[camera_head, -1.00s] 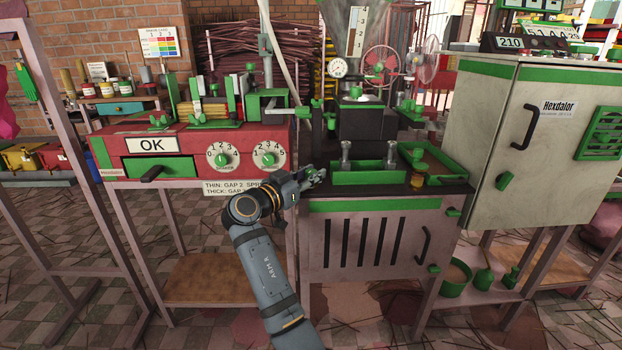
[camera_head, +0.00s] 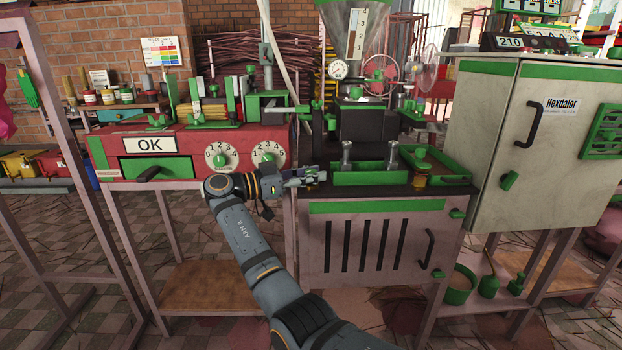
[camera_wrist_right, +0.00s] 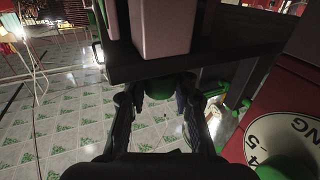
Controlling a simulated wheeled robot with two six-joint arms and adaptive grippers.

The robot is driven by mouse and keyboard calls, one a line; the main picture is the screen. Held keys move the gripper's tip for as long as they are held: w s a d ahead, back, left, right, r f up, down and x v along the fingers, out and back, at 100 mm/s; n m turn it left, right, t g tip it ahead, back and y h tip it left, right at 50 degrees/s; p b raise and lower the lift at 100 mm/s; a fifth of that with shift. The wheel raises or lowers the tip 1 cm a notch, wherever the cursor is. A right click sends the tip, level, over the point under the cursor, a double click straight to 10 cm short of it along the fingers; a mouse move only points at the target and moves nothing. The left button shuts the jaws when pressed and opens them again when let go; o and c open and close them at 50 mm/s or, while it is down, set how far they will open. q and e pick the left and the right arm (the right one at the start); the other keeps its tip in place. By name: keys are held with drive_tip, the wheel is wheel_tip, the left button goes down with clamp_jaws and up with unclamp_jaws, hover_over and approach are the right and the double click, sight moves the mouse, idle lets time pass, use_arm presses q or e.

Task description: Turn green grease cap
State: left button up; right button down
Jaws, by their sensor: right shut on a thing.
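My right gripper (camera_head: 308,177) reaches in from below, at the left front corner of the extruder bench. Its fingers point right, level with the bench top. In the right wrist view, its two fingers (camera_wrist_right: 160,100) stand on either side of a rounded green cap (camera_wrist_right: 168,86), and the gripper is shut on it. This is the green grease cap as far as I can tell. A dark slab edge hides part of it from above. In the head view the cap is mostly covered by the fingers. My left gripper is not in view.
The dark bench top (camera_head: 400,188) holds a green tray (camera_head: 370,176) and metal posts just right of the gripper. The red control box (camera_head: 195,150) with dials stands close at the left. A grey cabinet (camera_head: 490,140) stands at the right.

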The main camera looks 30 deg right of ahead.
sight(312, 170)
drive_tip(key=shift+m+g, duration=0.5)
drive_tip(key=shift+g, duration=0.3)
drive_tip(key=shift+g, duration=0.3)
drive_tip(key=c, duration=1.3)
unclamp_jaws()
wheel_tip(312, 170, up, 10)
